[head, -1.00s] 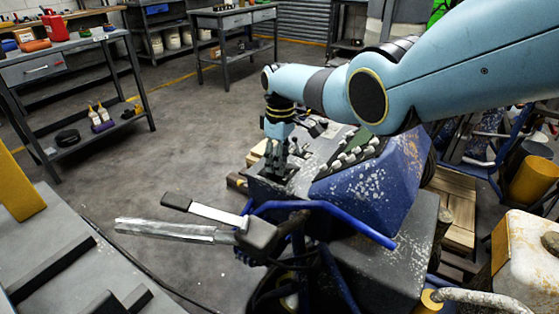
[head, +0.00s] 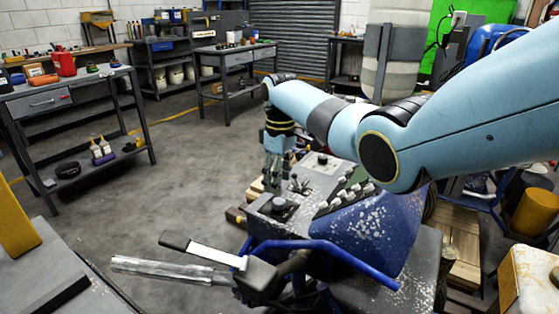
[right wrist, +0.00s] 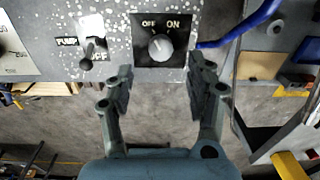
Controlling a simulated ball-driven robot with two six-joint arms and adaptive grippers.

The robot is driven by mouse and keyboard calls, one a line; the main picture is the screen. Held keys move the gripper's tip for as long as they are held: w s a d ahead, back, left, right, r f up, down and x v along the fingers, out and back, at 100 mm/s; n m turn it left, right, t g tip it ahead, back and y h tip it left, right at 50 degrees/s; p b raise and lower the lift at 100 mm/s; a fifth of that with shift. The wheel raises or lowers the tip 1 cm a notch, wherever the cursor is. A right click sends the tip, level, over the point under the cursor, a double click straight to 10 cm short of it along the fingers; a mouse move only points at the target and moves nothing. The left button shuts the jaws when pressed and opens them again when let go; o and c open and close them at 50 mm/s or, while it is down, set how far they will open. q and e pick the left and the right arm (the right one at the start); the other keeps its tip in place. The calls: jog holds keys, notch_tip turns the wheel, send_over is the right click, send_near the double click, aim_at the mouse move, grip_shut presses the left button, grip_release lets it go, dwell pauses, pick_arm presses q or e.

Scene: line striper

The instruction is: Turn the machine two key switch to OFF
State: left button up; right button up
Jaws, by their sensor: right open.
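The key switch (right wrist: 160,46) is a round grey knob on a dark square plate marked OFF at left and ON at right, in the right wrist view. I cannot tell for sure which mark it points to. In the head view, a round knob (head: 279,204) shows on the near end of the machine's speckled panel (head: 262,222). My right gripper (head: 275,178) hangs pointing down above this panel. In the right wrist view its open, empty fingers (right wrist: 162,82) are spread apart, with the switch between and beyond their tips. My left gripper is out of view.
A toggle (right wrist: 92,47) marked PUMP and OFF sits left of the switch. A blue bar (right wrist: 240,25) runs at its right. In the head view, a lever handle (head: 205,252) sticks out left of the machine. Open floor (head: 190,160) lies beyond.

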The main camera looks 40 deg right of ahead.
aim_at(280, 200)
notch_tip(280, 200, up, 6)
dwell(0.6)
